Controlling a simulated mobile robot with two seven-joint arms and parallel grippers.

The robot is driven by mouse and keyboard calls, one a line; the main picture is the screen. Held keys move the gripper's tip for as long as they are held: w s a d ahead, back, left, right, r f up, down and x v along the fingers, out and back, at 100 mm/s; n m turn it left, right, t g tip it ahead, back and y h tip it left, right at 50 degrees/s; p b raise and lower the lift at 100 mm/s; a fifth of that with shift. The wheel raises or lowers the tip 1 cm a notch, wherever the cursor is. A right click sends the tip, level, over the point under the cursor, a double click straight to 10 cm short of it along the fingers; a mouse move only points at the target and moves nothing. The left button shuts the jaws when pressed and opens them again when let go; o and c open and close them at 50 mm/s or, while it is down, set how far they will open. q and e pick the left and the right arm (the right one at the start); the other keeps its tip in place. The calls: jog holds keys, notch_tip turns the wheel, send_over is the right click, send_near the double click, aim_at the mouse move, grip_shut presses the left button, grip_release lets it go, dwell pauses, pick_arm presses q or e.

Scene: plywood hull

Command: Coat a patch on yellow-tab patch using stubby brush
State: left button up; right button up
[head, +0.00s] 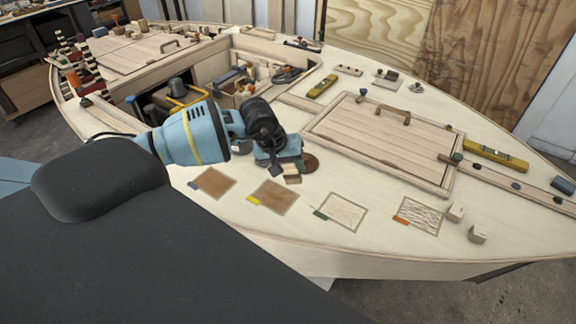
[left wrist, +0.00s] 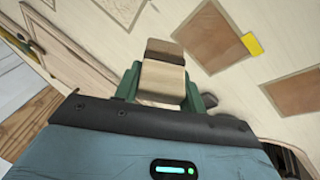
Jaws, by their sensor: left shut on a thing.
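The yellow-tab patch (head: 274,196) is a brown rectangle with a yellow tab at its lower left corner. In the left wrist view the yellow-tab patch (left wrist: 208,38) lies just right of the held brush. My left gripper (head: 287,167) is shut on the stubby brush (head: 292,179), a short pale wooden block with a dark brown end. In the left wrist view the brush (left wrist: 163,77) sits between the green fingers. In the head view it shows just beyond the patch's far right corner; its height above the deck is unclear. My right gripper is not in view.
A brown blue-tab patch (head: 213,182) lies to the left; a pale green-tab patch (head: 341,212) and wrinkled orange-tab patch (head: 418,216) lie to the right. A brown disc (head: 311,162) lies beside the gripper. A hatch (head: 375,140) with a handle stands behind. Wooden blocks (head: 477,235) stand at right.

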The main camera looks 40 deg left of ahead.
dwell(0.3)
pick_arm(q)
jog(key=s+d+r+m+g+h, duration=0.1)
jog(key=s+d+r+m, duration=0.4)
jog(key=s+d, duration=0.6)
notch_tip(320, 180, up, 2)
jog(key=shift+s+d+r+m+g+h, duration=0.1)
jog(key=shift+s+d+m+g+h, duration=0.2)
jog(key=shift+s+d+m+h, duration=0.15)
